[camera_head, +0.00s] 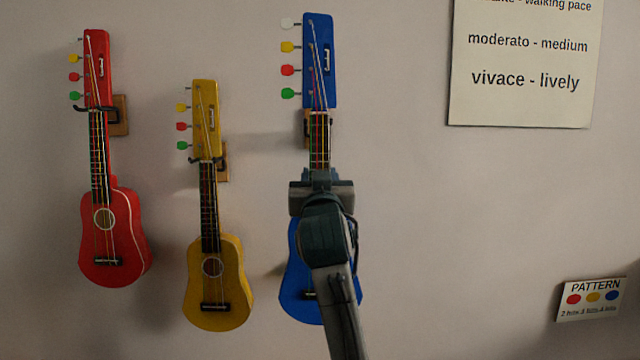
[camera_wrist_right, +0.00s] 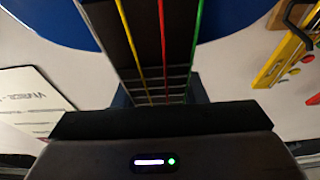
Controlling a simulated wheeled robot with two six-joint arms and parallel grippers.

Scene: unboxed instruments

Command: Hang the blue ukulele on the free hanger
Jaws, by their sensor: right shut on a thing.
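The blue ukulele (camera_head: 320,60) is upright near the wall, headstock up, in the middle of the head view. My right gripper (camera_head: 320,176) is shut on its neck, just above the body. My gripper and arm hide much of the body. The neck with its coloured strings (camera_wrist_right: 160,45) fills the middle of the right wrist view. A wooden hanger block (camera_head: 302,126) shows behind the neck, just below the headstock. Its prongs are mostly hidden, so I cannot tell whether the neck sits between them. My left gripper is not in view.
A red ukulele (camera_head: 112,240) and a yellow ukulele (camera_head: 230,285) hang on wall hangers to the left. A tempo sign (camera_head: 525,60) is on the wall at upper right, and a small pattern card (camera_head: 592,300) at lower right.

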